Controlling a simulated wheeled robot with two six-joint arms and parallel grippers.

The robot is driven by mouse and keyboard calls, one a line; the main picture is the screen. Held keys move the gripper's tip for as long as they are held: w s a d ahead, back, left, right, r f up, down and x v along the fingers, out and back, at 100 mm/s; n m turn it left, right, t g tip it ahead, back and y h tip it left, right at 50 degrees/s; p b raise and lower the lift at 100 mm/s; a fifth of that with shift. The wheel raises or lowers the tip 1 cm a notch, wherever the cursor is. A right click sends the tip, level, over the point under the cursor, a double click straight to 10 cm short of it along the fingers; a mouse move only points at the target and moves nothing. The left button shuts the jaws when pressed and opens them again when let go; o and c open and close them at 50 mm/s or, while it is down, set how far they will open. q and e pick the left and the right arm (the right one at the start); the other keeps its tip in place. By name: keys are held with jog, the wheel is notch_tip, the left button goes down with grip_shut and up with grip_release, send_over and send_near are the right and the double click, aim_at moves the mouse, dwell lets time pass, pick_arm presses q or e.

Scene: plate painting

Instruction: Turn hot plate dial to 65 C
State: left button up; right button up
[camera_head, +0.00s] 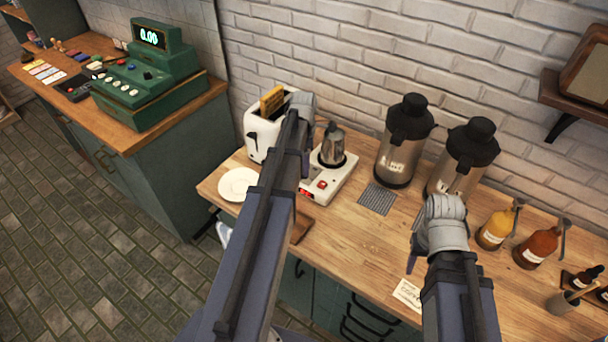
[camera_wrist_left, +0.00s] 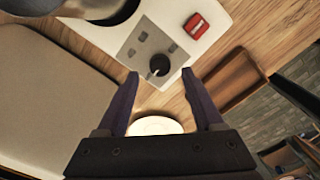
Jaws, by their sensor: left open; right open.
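The white hot plate (camera_head: 342,184) stands on the wooden counter with a metal moka pot (camera_head: 333,146) on it. It has a red switch (camera_head: 321,184) and a small red display (camera_head: 306,194). In the left wrist view its round black dial (camera_wrist_left: 158,66) with a light mark sits on a grey panel (camera_wrist_left: 150,48). My left gripper (camera_wrist_left: 160,75) is open, its two fingertips either side of the dial in the picture; I cannot tell if they touch it. In the head view my left arm hides these fingers. My right gripper (camera_head: 440,228) is above the counter, right of the hot plate, its fingers largely hidden.
A white toaster (camera_head: 258,133) stands left of the hot plate and a white plate (camera_head: 238,184) lies in front of it. Two steel dispensers (camera_head: 400,152) stand to the right. Sauce bottles (camera_head: 495,229) are further right. A wooden tray (camera_wrist_left: 238,92) lies near the hot plate.

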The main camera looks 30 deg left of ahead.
pick_arm(q)
notch_tip(320, 180, down, 3)
jog(key=shift+f+b, duration=0.2)
jog(key=shift+b, duration=0.95)
pick_arm(e)
notch_tip(320, 180, down, 3)
jog(key=shift+f, duration=0.2)
pick_arm(q)
grip_shut()
